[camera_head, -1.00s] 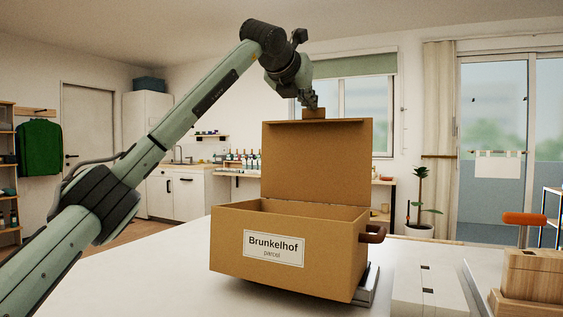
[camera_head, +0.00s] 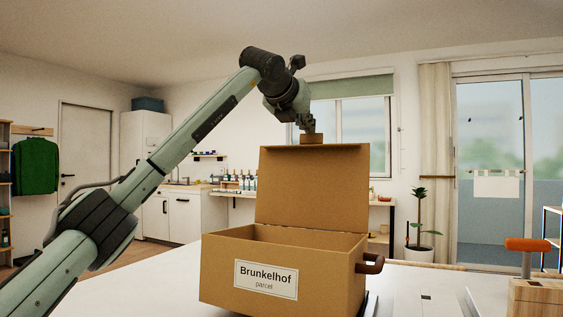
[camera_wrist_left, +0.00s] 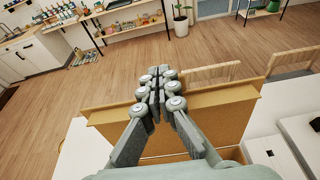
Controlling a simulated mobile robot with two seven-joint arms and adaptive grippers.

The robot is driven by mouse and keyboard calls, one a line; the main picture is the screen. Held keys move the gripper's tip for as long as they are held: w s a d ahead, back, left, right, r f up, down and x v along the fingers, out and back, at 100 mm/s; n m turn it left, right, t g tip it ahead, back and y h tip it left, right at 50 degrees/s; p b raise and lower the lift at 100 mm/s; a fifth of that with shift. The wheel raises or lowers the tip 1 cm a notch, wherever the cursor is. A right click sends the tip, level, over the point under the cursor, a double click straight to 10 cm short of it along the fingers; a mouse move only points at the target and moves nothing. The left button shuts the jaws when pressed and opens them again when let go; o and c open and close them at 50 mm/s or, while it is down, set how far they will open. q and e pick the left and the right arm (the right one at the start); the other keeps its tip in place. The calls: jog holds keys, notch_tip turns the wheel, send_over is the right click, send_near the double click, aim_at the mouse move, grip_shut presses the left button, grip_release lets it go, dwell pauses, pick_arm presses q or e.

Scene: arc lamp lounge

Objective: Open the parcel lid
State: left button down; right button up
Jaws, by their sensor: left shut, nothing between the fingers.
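The cardboard parcel (camera_head: 225,275), labelled "Brunkelhof parcel", stands on the white table. Its lid (camera_head: 312,190) stands up roughly vertical from the back edge, and the box top is open; the inside bottom is hidden. A small brown tab (camera_head: 312,138) sticks up at the lid's top edge. My left gripper (camera_head: 310,128) is shut and empty, right at this tab; I cannot tell whether it touches. In the left wrist view the closed fingers (camera_wrist_left: 158,80) reach over the lid's edge (camera_wrist_left: 225,97). My right gripper is not in view.
A brown handle (camera_head: 372,264) juts from the parcel's right side. An orange-topped object (camera_head: 527,244) and a wooden block (camera_head: 535,295) stand at the table's right. Wooden chair backs (camera_wrist_left: 210,73) show beyond the table. The table left of the parcel (camera_head: 150,285) is clear.

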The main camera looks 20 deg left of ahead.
pick_arm(q)
jog(key=r+v, duration=0.1)
jog(key=v, duration=1.1)
jog(key=shift+r+p, duration=0.15)
jog(key=shift+p, duration=0.25)
